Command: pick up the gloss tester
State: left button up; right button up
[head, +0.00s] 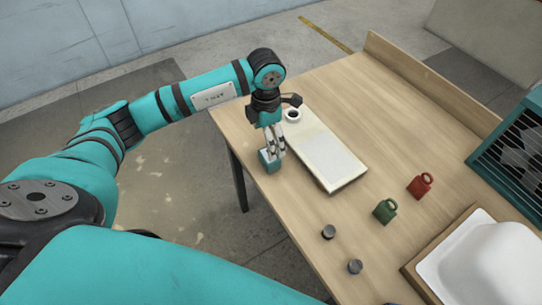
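A small teal box (269,161), which looks like the gloss tester, is at the left edge of the wooden table (340,85). My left gripper (275,150) is right above it, pointing down, with its fingertips at the box's top. The fingers overlap the box in this view, so I cannot tell whether they are closed on it or only around it. I also cannot tell whether the box rests on the table or hangs just above it. My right gripper is not in view.
Beside the gripper lies a long white panel (325,153) with a dark-rimmed round piece (292,115) at its far end. A green mug-like item (384,211), a red one (420,186), two grey cylinders (328,232), a white tub shell (485,265) and a teal crate (515,150) stand to the right.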

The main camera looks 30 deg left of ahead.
aim_at(276, 165)
pick_arm(q)
notch_tip(276, 165, down, 3)
jog(key=shift+d+f, duration=0.1)
jog(key=shift+d, duration=0.05)
jog(key=shift+f+p, duration=0.15)
jog(key=shift+p, duration=0.2)
jog(key=shift+s+f, duration=0.1)
jog(key=shift+f, duration=0.3)
jog(key=f, duration=0.1)
jog(key=f+p, duration=0.1)
jog(key=f, duration=0.1)
jog(key=shift+d+f+p, duration=0.3)
jog(key=shift+p, duration=0.05)
jog(key=shift+f, duration=0.35)
jog(key=shift+a, duration=0.1)
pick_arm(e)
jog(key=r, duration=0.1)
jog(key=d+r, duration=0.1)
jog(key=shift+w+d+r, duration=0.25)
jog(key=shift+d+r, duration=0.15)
pick_arm(q)
jog(key=shift+c, duration=0.5)
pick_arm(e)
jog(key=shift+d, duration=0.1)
pick_arm(q)
jog(key=c, duration=1.3)
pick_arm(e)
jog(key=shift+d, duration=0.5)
